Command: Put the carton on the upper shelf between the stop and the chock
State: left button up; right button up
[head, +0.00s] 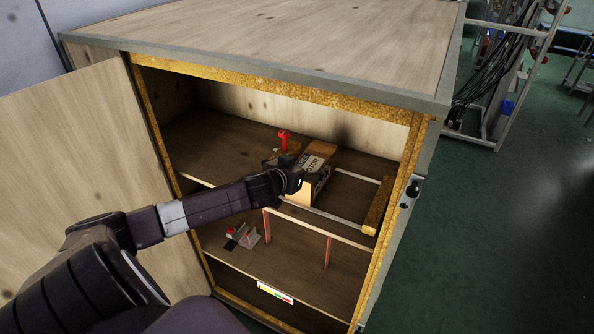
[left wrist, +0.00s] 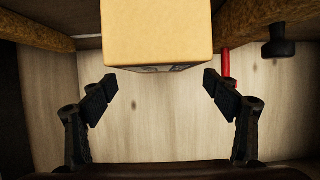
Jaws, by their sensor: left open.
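The carton (head: 319,151) is a tan box with a dark-lettered label, standing on the cabinet's upper shelf (head: 222,140). A wooden piece with a red handle (head: 284,140), seemingly the chock, is close to its left. A yellowish wooden bar (head: 378,206), seemingly the stop, lies at the shelf's right, with a gap between it and the carton. My left gripper (head: 306,178) is at the carton's near end and partly hides it. In the left wrist view the fingers (left wrist: 160,82) are spread and empty, and the carton (left wrist: 157,32) shows just beyond the tips. My right gripper is out of view.
The cabinet door (head: 80,160) stands open at left, beside my left arm. The frame and roof (head: 290,40) enclose the shelf. Pale strips (head: 357,176) mark the shelf right of the carton. The lower shelf holds small red and grey items (head: 243,237) and thin reddish dividers (head: 327,252).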

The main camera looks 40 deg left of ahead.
pick_arm(q)
jog(key=v, duration=0.6)
jog(key=shift+s+b, duration=0.2)
jog(key=shift+b, duration=0.25)
jog(key=shift+d, duration=0.15)
